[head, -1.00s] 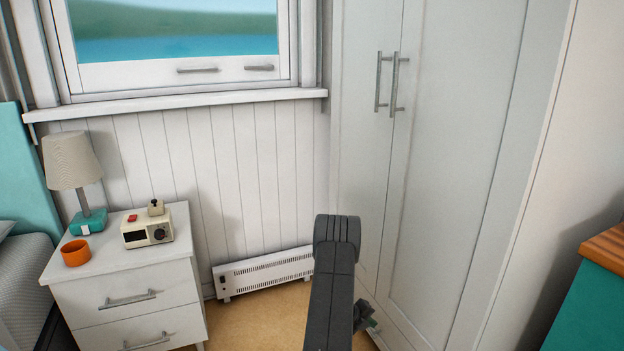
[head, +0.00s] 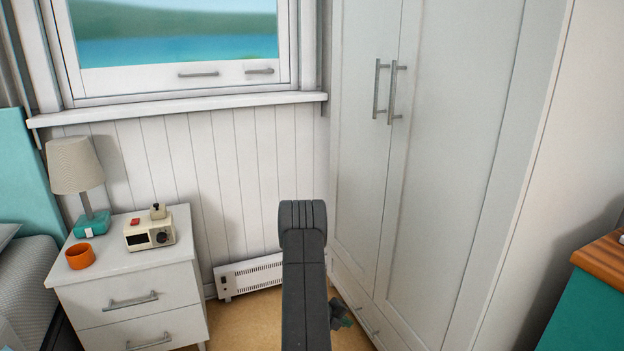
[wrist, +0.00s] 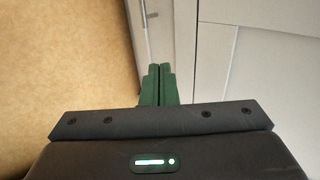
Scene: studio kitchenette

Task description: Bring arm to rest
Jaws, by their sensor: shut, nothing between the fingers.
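My arm (head: 305,270) rises in the middle of the head view, dark grey, with its elbow uppermost. My gripper (head: 342,312) shows only in part behind the arm, low in front of the wardrobe. In the wrist view its two green fingers (wrist: 158,84) are together, with nothing between them. The fingers point toward the foot of the white wardrobe, over the tan floor (wrist: 60,70).
The white wardrobe (head: 440,130) stands close on the right. A white heater (head: 250,276) is low on the back wall. A nightstand (head: 125,255) at left carries a lamp (head: 78,170), an orange cup (head: 80,256) and a clock radio (head: 150,233). A wood-topped teal cabinet (head: 600,262) is at far right.

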